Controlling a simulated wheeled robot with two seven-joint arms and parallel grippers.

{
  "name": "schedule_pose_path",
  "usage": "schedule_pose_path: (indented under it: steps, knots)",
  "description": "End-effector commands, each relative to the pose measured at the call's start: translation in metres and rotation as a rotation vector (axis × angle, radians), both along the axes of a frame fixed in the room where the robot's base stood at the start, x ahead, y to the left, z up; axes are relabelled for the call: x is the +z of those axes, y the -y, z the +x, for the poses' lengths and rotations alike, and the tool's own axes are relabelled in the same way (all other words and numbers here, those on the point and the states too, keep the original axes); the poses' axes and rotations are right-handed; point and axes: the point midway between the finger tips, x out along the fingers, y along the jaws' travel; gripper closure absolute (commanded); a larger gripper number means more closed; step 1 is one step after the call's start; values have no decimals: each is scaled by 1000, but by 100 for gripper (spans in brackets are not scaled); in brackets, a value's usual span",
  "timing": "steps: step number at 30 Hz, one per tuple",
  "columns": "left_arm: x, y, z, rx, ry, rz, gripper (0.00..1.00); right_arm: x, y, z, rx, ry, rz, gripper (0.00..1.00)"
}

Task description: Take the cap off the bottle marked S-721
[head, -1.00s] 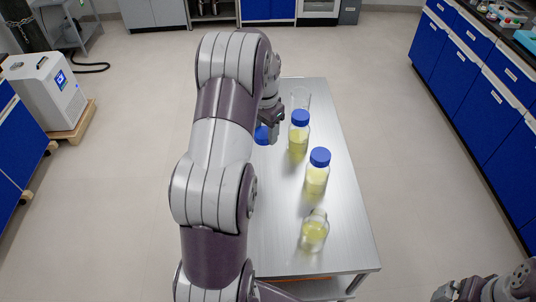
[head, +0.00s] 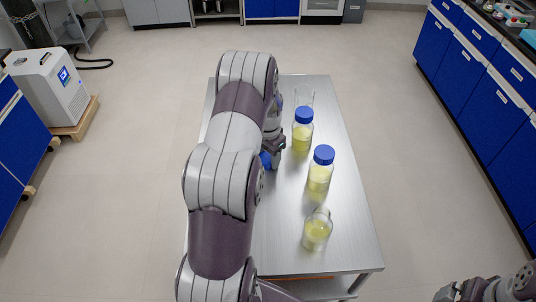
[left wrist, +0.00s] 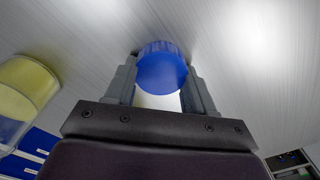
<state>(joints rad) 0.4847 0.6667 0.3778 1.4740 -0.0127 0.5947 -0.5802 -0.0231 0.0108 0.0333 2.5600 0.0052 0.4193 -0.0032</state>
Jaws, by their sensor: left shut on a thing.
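My left gripper (head: 275,152) is shut on a blue cap (head: 266,161) at the left side of the steel table (head: 345,220). The left wrist view shows the cap (left wrist: 162,72) between the two fingers, with bare table around it; I cannot tell whether it touches the table. Two glass bottles of yellow liquid with blue caps stand to the right, one farther back (head: 302,138) and one nearer (head: 319,178). An open glass vessel with yellow liquid (head: 317,232) stands at the front. No S-721 mark is readable. My right gripper (head: 462,291) is partly in view at the lower right.
A clear glass vessel (head: 304,98) stands behind the bottles. My left arm hides much of the table's left side. The table's right strip is clear. Blue cabinets (head: 480,90) line the right, and a white machine (head: 50,85) stands on the left.

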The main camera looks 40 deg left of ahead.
Motion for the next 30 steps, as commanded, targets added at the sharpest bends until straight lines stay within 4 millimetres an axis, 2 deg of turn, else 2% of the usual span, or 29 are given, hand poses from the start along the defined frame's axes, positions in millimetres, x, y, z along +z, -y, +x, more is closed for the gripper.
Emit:
schedule_pose_path:
  steps: [1, 3, 10, 13, 24, 30]
  knots:
    - [-2, 0, 0, 0, 0, 0, 43, -1, 0, 0, 0, 0, 0, 0]
    - [-1, 0, 0, 0, 0, 0, 21, -1, 0, 0, 0, 0, 0, 0]
    - [0, 0, 0, 0, -1, -1, 21, 0, 0, 0, 0, 0, 0, 0]
    - [9, 0, 0, 0, 1, 1, 21, -1, 0, 0, 0, 0, 0, 0]
    - [99, 2, -2, 0, 2, 1, 21, -10, 0, 0, 0, 0, 0, 0]
    - [121, 2, -2, 0, 0, 0, 21, -11, 0, 0, 0, 0, 0, 0]
